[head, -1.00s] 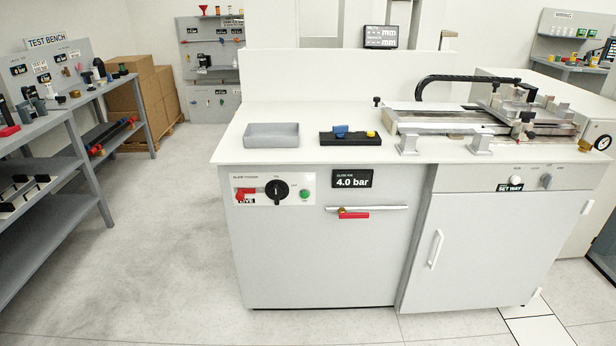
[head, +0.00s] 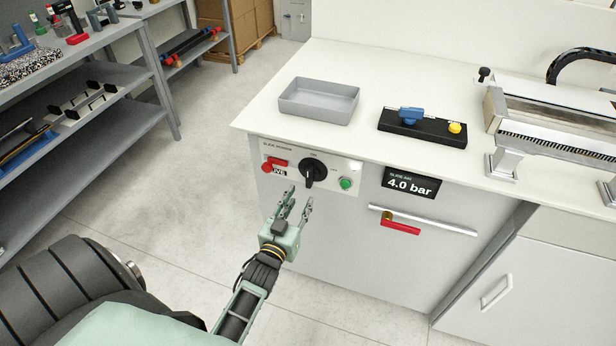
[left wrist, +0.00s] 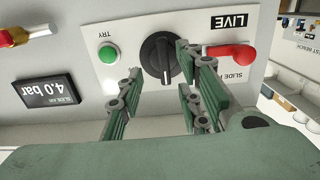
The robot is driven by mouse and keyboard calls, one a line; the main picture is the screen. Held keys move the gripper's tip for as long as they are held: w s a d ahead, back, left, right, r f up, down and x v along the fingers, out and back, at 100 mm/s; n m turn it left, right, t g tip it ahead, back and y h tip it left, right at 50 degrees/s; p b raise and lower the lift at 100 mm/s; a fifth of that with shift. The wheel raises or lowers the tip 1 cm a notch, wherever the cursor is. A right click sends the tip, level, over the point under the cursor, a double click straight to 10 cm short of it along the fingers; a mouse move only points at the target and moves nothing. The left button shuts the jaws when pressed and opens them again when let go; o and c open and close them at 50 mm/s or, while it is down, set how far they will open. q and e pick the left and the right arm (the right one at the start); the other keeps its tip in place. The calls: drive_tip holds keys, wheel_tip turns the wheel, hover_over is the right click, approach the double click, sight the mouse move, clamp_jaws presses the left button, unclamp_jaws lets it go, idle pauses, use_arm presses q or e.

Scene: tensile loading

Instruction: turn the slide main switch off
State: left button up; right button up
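The slide main switch is a black rotary knob (head: 313,172) on the white slide power panel (head: 342,186) at the cabinet's front left. It also shows in the left wrist view (left wrist: 157,58), its grip bar close to upright. A red handle (head: 273,164) with a "LIVE" label (head: 279,172) sits on its left, and a green button (head: 346,183) on its right. My left gripper (head: 298,200) is open and empty, just below and in front of the knob, with its fingers pointing toward the panel. No contact with the knob is visible. My right gripper is not in view.
A display reading 4.0 bar (head: 411,184) and a pipe with a red lever (head: 400,226) lie right of the panel. A grey tray (head: 319,103) and a black box with blue and yellow controls (head: 422,128) stand on the worktop. Shelves (head: 85,130) stand left, with clear floor between.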

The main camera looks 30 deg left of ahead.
sight(308, 178)
use_arm(q)
drive_tip(key=x, duration=0.2)
drive_tip(key=r+x, duration=0.1)
drive_tip(key=x, duration=0.5)
drive_tip(key=shift+a+r, duration=0.3)
drive_tip(key=shift+r, duration=0.1)
drive_tip(key=shift+s, duration=0.1)
clamp_jaws()
